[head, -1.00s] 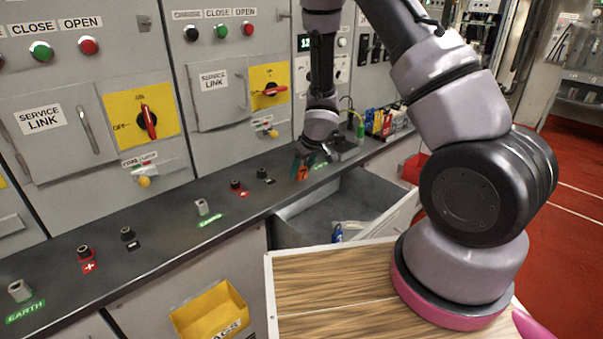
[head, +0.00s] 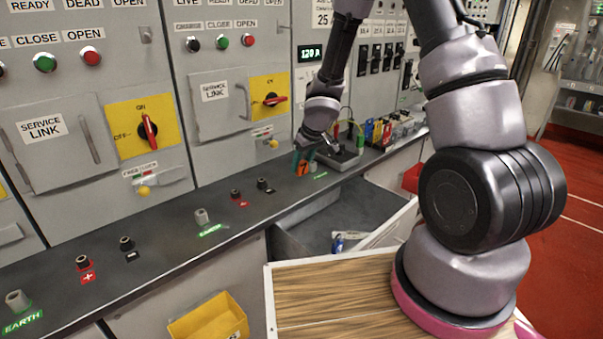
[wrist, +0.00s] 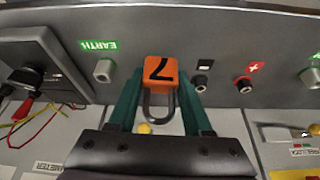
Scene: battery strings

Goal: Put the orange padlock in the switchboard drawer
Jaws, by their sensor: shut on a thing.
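The orange padlock (wrist: 160,70), marked with a dark figure, sits between the two green fingers of my gripper (wrist: 158,95) in the wrist view, its dark shackle toward the palm. In the head view my gripper (head: 305,158) is low at the dark ledge, and the padlock (head: 301,169) shows as a small orange patch there. I cannot tell whether the padlock touches the ledge. The switchboard drawer (head: 350,215) is pulled open below the ledge, to the right of and below my gripper. A small blue and white item (head: 338,243) lies inside it near the front.
The ledge (head: 160,262) carries several terminals and green and red labels. A dark tray (head: 340,158) stands right of my gripper, with small coloured items beyond it. A yellow bin (head: 210,322) hangs below the ledge. A wooden top (head: 330,295) lies in front of the drawer.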

